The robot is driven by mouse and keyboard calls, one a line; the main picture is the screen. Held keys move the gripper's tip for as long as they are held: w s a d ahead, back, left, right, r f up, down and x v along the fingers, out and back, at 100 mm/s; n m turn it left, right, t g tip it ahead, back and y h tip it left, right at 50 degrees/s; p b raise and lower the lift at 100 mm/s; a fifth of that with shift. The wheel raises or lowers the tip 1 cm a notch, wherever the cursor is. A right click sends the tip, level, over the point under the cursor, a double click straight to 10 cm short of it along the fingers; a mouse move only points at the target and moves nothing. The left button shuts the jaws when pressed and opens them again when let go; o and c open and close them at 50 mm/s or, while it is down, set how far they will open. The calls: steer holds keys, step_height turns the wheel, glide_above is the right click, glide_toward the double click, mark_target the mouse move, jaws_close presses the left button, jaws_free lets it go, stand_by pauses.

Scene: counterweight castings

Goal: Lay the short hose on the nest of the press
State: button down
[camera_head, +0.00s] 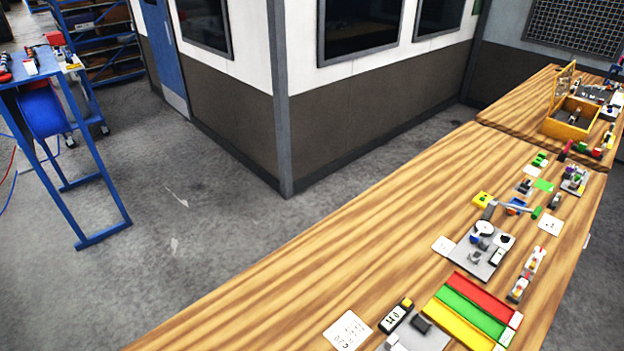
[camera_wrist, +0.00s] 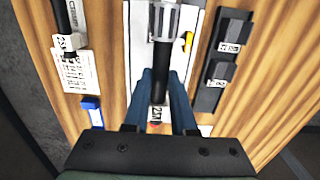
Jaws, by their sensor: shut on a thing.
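My gripper (camera_wrist: 162,92) shows in the wrist view, its two blue fingers shut on a dark, tube-like piece (camera_wrist: 159,84), which appears to be the short hose. In the head view, a grey plate with a round white dial and a lever (camera_head: 482,250) may be the press. Its nest is too small to make out. My gripper is not in the head view.
In the wrist view, a dark two-part block with labels (camera_wrist: 222,60) stands right, and a printed card (camera_wrist: 72,72) and blue piece (camera_wrist: 91,108) lie left. In the head view, red, green and yellow trays (camera_head: 470,306) crowd the bench's right; its left stretch is bare.

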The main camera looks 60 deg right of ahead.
steer(key=shift+f+b, duration=1.7)
steer(key=shift+f, duration=0.9)
steer(key=shift+r+p, duration=0.1)
steer(key=shift+p, duration=0.5)
steer(key=shift+f+b, duration=0.55)
steer(key=shift+f, duration=0.25)
steer(key=c, duration=0.7)
jaws_free()
steer(key=shift+o, duration=0.2)
steer(key=shift+r+p, duration=2.15)
steer(key=shift+r, duration=1.4)
